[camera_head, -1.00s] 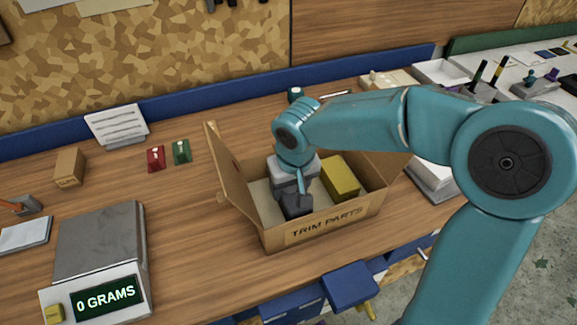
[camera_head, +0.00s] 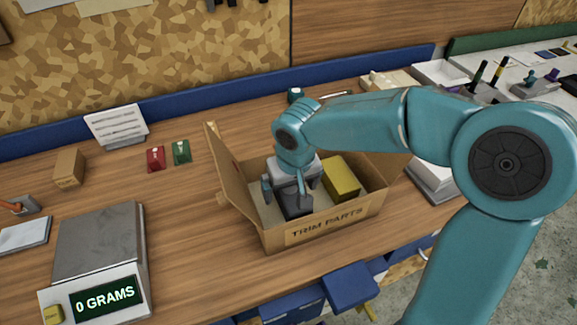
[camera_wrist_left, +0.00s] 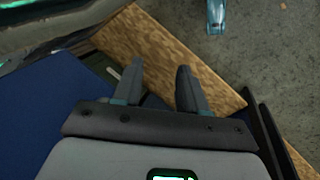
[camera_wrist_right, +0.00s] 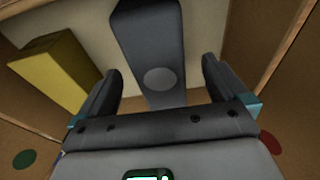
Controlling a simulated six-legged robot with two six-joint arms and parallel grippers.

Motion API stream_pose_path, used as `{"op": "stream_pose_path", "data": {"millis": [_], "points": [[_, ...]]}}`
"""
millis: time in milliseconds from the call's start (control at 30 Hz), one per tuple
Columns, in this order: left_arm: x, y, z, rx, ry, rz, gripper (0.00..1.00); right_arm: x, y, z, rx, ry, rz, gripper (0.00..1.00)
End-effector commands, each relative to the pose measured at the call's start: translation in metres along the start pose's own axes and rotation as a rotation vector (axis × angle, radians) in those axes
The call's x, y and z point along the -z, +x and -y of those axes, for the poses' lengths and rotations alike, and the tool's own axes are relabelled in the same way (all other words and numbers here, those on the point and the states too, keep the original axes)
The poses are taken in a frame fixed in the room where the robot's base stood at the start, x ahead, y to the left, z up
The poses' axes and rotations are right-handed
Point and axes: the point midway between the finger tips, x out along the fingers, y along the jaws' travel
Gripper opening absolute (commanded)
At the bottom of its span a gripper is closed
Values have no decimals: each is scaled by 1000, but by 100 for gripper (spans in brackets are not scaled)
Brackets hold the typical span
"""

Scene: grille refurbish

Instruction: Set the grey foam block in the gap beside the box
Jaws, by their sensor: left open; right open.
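The dark grey foam block (camera_head: 296,203) is inside the open cardboard carton marked TRIM PARTS (camera_head: 277,240). A yellow box (camera_head: 342,178) lies in the carton to its right. My right gripper (camera_head: 285,193) is open over the grey block, its fingers on either side. The right wrist view shows the block (camera_wrist_right: 150,45) between the spread fingers, with clear space on both sides. There the yellow box (camera_wrist_right: 55,75) is at left, with a strip of carton floor between it and the block. The block's lower part is partly hidden. My left gripper (camera_wrist_left: 158,75) is open and empty.
The carton's raised flap (camera_head: 228,165) stands on its left side. A scale (camera_head: 100,245) reading 0 GRAMS is at left. Red (camera_head: 156,158) and green (camera_head: 181,152) items lie behind the carton. Bare bench lies between scale and carton.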

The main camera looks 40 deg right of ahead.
Motion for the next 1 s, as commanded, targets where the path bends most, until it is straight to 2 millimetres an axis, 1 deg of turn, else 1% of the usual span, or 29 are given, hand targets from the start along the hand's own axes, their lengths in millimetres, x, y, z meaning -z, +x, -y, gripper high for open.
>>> {"op": "stream_pose_path", "data": {"millis": [1000], "points": [[0, -42, -15, 0, 0, -4, 43, 0, -65, 0, 1, 0, -1, 100]]}}
